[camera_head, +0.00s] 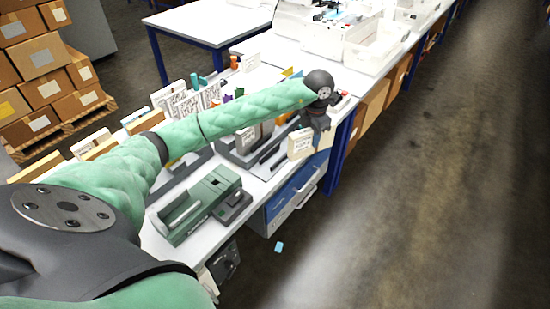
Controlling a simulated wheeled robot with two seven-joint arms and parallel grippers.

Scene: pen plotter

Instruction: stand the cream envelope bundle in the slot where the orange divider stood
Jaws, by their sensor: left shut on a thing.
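My left arm reaches in from the left across the table. Its gripper (312,127) is at the table's right side, pointing down. It is shut on a small cream block that looks like the cream envelope bundle (300,144). The bundle is held upright near the table's right edge, above the blue drawer unit. A grey slotted holder (238,157) stands left of the bundle, partly hidden behind my forearm. I cannot make out which slot is the empty one, nor tell the orange divider for certain. My right gripper is not in view.
A green and grey machine (196,206) sits on the table's near part. Cards with printed codes (180,105) stand behind my forearm. A blue drawer unit (292,190) is under the right edge. White bins (372,45) stand at the back. A small blue piece (279,246) lies on the floor.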

